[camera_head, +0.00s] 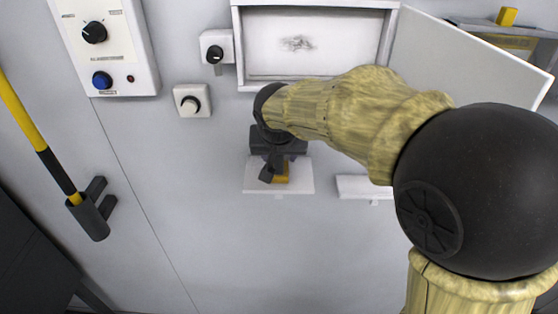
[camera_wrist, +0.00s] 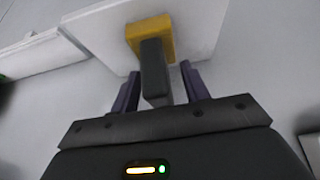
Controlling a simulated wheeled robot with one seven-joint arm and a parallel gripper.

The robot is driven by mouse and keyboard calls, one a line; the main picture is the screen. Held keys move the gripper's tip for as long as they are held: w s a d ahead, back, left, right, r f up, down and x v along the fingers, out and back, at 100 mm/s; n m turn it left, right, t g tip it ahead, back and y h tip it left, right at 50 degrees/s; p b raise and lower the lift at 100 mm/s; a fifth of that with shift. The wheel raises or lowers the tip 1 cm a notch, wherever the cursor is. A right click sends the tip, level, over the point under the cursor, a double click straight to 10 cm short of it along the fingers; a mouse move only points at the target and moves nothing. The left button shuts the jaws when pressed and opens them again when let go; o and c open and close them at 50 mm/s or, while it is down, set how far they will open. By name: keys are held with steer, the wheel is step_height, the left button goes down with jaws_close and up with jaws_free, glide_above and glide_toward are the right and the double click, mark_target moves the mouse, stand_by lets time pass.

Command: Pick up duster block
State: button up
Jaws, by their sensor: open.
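The duster block appears to be the yellow block (camera_wrist: 150,32) with a dark grey upright part on it, resting on a small white shelf (camera_wrist: 203,25). In the head view only a bit of its yellow (camera_head: 281,176) shows on the shelf (camera_head: 300,182), the rest being hidden by my gripper. My gripper (camera_wrist: 160,78) is open, with one finger on either side of the grey part. I cannot tell whether the fingers touch it. In the head view my gripper (camera_head: 270,170) is right at the shelf.
An empty-looking second white shelf (camera_head: 365,186) is to the right. Above are an open white cabinet (camera_head: 312,45) with its door (camera_head: 450,55) swung right, and knob boxes (camera_head: 192,101). Another yellow block (camera_head: 507,16) sits at top right. A yellow-black pole (camera_head: 35,125) stands in a holder at left.

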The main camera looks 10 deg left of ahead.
stand_by(0.4)
jaws_close()
step_height(320, 180, up, 10)
steer(key=shift+r+b, duration=0.1)
steer(key=shift+b, duration=0.7)
